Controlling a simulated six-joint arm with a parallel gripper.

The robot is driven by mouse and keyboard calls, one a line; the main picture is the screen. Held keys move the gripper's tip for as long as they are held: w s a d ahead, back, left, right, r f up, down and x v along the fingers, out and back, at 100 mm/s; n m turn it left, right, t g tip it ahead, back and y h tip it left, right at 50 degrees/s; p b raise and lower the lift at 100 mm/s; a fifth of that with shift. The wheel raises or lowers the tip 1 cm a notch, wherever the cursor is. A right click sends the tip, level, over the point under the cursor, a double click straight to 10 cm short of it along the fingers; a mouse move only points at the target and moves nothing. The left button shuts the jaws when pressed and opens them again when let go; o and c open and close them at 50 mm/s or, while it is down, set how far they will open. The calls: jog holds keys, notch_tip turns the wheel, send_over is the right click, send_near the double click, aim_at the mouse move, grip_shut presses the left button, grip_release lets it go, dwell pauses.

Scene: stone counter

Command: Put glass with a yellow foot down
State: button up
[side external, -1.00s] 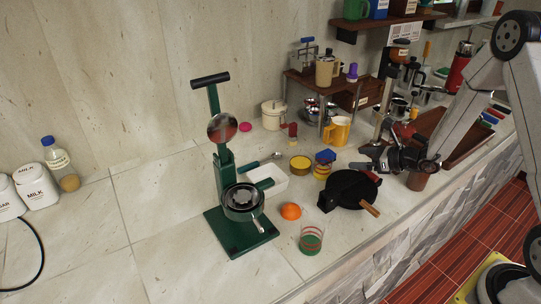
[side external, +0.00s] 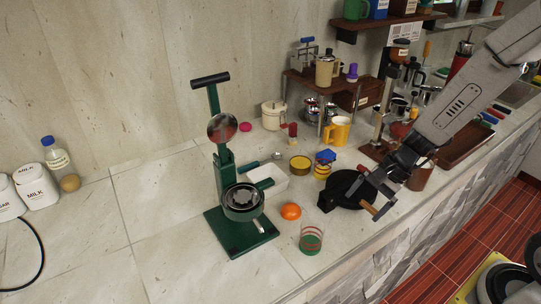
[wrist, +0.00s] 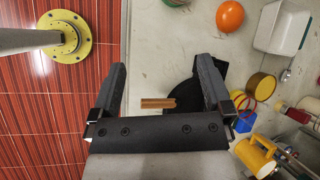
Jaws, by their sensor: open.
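Nothing is held.
An orange (side external: 291,211) lies left of the pan. A green lever press (side external: 240,232) stands further left. A yellow mug (side external: 338,131), a yellow tin (side external: 300,164) and a white tray (side external: 268,184) are behind.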

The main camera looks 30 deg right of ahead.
jog(key=s+r+n+h, duration=0.1)
jog(key=n+h, duration=0.1)
jog(key=n, duration=0.3)
jog(key=s+r+n+h, duration=0.1)
jog(key=n+h, duration=0.1)
jog(key=n, duration=0.2)
jog(key=s+d+r+n+h, duration=0.1)
jog(key=s+r+n+h, duration=0.1)
jog(key=n, duration=0.3)
jog(key=shift+s+d+n+t, duration=0.1)
jog(key=shift+n+t, duration=0.2)
jog(key=shift+f, duration=0.15)
